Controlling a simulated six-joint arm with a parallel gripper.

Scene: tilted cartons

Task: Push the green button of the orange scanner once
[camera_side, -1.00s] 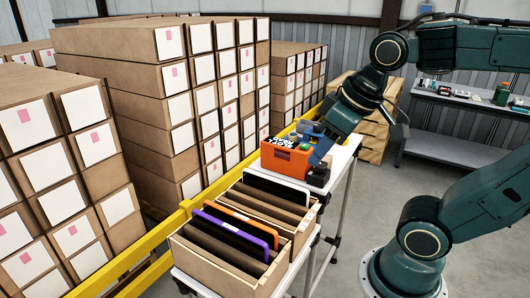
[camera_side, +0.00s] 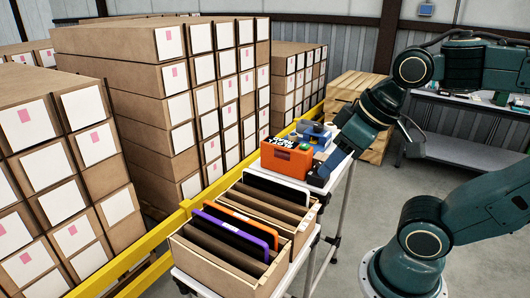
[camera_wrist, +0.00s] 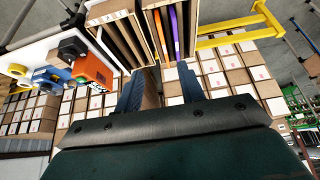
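The orange scanner (camera_side: 287,160) stands on the white table beside the cartons, with a black-and-white patterned top. A small green spot, likely its green button (camera_side: 305,147), shows at the top right edge. The scanner also shows at the left of the wrist view (camera_wrist: 93,69), where I cannot clearly make out the button. My gripper (camera_side: 318,178) is just right of the scanner in the side view, apart from it. In the wrist view my gripper (camera_wrist: 161,70) has two blue-grey fingers spread with a gap and nothing between them.
Two open cartons (camera_side: 215,262) with upright dividers and purple, orange and white-edged items stand in front of the scanner. A blue device (camera_side: 316,132) sits behind it. A yellow rail (camera_side: 150,240) and stacked boxes (camera_side: 170,100) lie to the left.

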